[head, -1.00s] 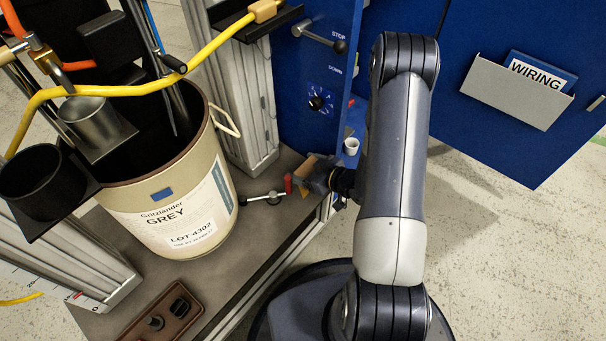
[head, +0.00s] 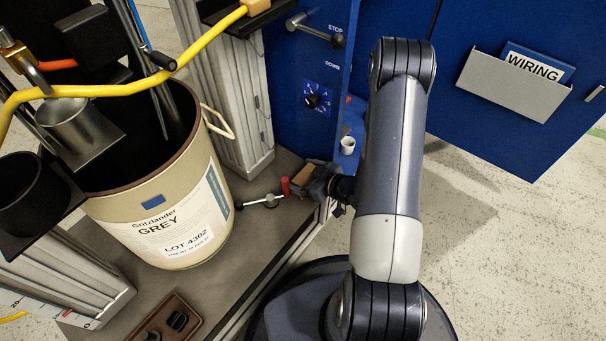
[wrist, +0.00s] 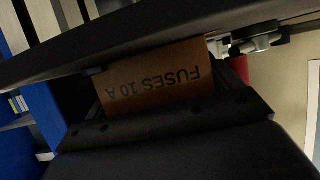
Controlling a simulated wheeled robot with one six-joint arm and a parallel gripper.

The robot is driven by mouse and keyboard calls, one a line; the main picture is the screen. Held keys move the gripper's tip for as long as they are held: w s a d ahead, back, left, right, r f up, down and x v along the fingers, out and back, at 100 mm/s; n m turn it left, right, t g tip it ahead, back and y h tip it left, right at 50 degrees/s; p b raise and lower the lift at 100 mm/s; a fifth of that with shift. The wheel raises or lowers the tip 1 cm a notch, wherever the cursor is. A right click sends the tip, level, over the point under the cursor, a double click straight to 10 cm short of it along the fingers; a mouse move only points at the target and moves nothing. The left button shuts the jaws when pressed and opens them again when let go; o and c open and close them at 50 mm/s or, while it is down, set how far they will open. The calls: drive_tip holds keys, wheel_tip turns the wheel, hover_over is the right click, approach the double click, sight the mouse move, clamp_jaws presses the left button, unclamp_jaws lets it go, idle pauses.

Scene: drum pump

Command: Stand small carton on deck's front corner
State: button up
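The small carton, brown and printed "FUSES 10 A", is between my gripper's dark fingers in the wrist view (wrist: 155,80); its print reads upside down there. In the head view the carton (head: 304,174) shows as a small brown patch at the end of my gripper (head: 318,180), over the corner region of the deck (head: 262,250). My gripper is shut on it. The fingers hide part of the carton, and whether its underside touches the deck cannot be told.
A cream drum (head: 168,215) labelled GREY fills the deck's left side. A blue panel (head: 305,75) with a knob stands behind. A white cup (head: 347,146) is close behind my gripper.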

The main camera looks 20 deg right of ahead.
drive_tip(key=shift+r, duration=0.25)
drive_tip(key=p+v, duration=0.3)
drive_tip(key=v, duration=0.9)
drive_tip(key=shift+f, duration=0.2)
drive_tip(key=b+x, duration=0.2)
drive_tip(key=x, duration=1)
drive_tip(key=shift+b, duration=0.4)
drive_tip(key=shift+f, duration=0.1)
